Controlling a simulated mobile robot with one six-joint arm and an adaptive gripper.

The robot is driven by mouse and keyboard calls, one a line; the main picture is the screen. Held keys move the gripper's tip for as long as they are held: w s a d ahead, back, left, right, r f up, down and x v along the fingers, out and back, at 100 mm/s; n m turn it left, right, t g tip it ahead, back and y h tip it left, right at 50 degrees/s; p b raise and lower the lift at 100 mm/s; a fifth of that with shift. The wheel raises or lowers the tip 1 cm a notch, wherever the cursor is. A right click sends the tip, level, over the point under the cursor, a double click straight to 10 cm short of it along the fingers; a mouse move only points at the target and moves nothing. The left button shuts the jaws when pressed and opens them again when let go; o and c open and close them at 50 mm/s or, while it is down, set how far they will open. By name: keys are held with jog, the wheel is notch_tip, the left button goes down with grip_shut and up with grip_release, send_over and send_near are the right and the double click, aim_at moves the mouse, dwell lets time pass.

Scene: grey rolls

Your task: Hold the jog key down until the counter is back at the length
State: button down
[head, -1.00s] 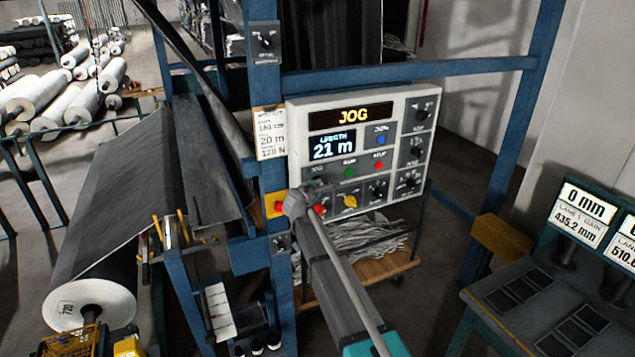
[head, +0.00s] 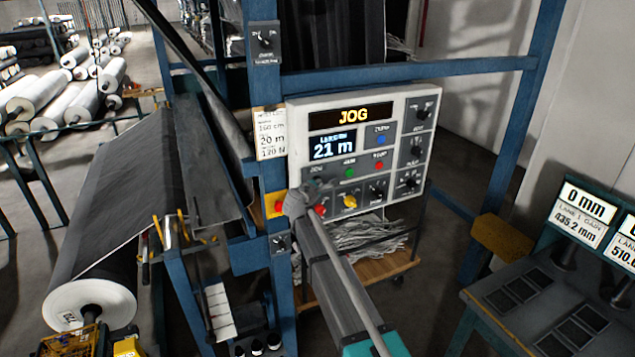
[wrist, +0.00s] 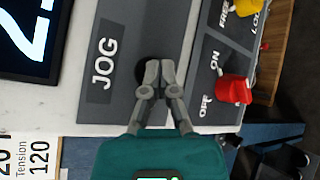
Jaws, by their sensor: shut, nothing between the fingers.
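The control panel (head: 297,122) is a white box on a blue frame. Its top display (head: 353,116) reads JOG in yellow, and the length counter (head: 333,147) reads 21 m. A paper card (head: 271,135) left of the panel lists 20 m and 120 N. My gripper (wrist: 158,68) is shut and empty, its fingertips over the dark key beside the JOG label (wrist: 104,63) in the wrist view. The fingertips hide most of that key. In the head view my gripper (head: 309,190) is at the panel's lower left.
A red switch (wrist: 233,90) marked ON and OFF sits close beside my fingers. A yellow knob (head: 350,201), a green button (head: 349,172) and a red button (head: 379,166) are on the same panel. A dark fabric roll (head: 90,303) lies at left.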

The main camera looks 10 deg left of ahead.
jog(key=shift+s+d, duration=0.1)
jog(key=shift+s, duration=0.05)
dwell(0.4)
jog(key=shift+s+d, duration=0.4)
jog(key=shift+s, duration=0.15)
dwell(0.3)
jog(key=shift+s+d, duration=0.75)
jog(key=shift+s, duration=0.25)
jog(key=shift+s+d, duration=0.75)
jog(key=shift+s, duration=0.25)
